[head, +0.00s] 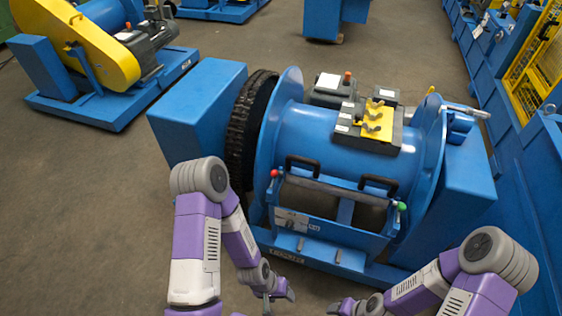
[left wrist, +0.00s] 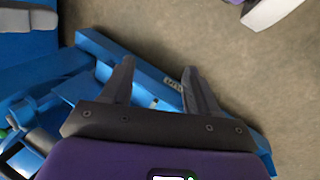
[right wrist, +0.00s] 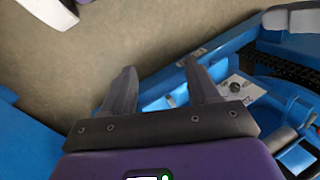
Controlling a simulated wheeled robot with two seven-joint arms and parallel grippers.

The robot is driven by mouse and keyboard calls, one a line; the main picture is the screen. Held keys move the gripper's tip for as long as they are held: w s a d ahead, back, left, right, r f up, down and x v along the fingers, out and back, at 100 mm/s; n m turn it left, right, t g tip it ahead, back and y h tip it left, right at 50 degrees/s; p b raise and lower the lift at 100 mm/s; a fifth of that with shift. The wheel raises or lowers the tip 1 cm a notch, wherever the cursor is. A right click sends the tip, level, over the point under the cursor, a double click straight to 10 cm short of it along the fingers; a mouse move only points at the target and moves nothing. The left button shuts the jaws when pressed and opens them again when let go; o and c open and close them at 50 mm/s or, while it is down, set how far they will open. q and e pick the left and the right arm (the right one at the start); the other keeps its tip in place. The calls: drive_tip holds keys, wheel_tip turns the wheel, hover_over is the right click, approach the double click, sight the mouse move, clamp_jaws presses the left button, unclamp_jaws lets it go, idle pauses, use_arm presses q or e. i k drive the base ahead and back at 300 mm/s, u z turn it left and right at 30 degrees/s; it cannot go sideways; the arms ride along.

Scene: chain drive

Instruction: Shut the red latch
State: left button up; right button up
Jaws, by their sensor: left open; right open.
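A small red knob (head: 274,173), which looks like the red latch's handle, is at the upper left end of the blue guard frame (head: 330,232) on the front of the blue drum machine. I cannot tell the latch's exact position at this size. A green knob (head: 402,206) is at the frame's right end; a bit of green also shows at the left edge of the left wrist view (left wrist: 3,133). My left gripper (head: 279,296) is open and empty, low in front of the machine and below the red knob. My right gripper (right wrist: 160,66) is open and empty, low to its right.
Two black handles (head: 378,184) stand on the guard's top edge. The blue drum (head: 320,135) and a black chain wheel (head: 247,130) are behind. Blue housings flank the drum. A yellow-guarded machine (head: 85,40) is at the far left. The floor at left is clear.

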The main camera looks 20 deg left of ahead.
sight(274, 173)
drive_tip(key=k, duration=0.65)
drive_tip(key=u, duration=0.6)
drive_tip(key=i, duration=1.3)
drive_tip(key=z, duration=0.55)
